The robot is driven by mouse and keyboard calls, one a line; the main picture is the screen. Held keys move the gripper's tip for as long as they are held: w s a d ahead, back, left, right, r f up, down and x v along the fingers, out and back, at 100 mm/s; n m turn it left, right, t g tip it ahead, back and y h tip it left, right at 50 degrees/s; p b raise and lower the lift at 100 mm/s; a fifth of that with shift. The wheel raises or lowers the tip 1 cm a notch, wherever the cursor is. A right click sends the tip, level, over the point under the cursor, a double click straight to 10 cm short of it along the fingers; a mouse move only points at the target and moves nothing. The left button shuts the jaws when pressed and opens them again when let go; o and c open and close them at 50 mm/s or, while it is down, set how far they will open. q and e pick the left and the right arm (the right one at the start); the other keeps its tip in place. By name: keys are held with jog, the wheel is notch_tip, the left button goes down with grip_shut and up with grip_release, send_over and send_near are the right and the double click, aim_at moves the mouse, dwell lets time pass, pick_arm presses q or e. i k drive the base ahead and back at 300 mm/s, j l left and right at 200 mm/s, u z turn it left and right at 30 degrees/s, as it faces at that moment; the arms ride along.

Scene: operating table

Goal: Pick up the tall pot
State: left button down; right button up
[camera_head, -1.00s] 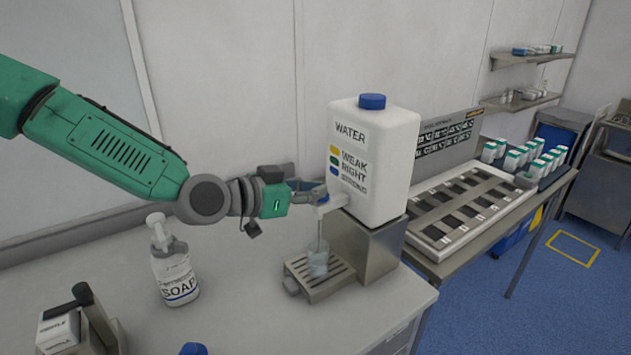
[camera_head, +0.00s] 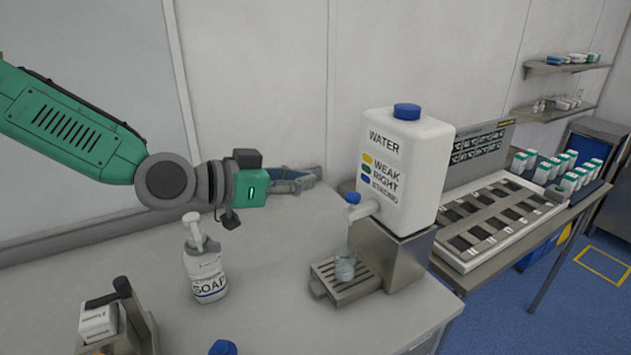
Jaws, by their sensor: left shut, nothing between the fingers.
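My left gripper (camera_head: 304,181) is shut and empty, held above the back of the counter, left of the water dispenser and apart from it. A small clear cup (camera_head: 345,265) with liquid stands on the slatted drip tray (camera_head: 350,289) below the dispenser's tap (camera_head: 360,208), which has a blue top. The white water dispenser (camera_head: 405,160) with a blue cap sits on a metal stand. I cannot make out anything that is clearly a tall pot. My right gripper is out of view.
A soap bottle (camera_head: 205,270) stands on the counter (camera_head: 270,270) below my left arm. A holder with a white box (camera_head: 98,322) is at the front left, beside a blue cap (camera_head: 223,347). A rack of white-green cartons (camera_head: 570,172) stands far right.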

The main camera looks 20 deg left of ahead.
aim_at(345, 255)
jog(key=k, duration=1)
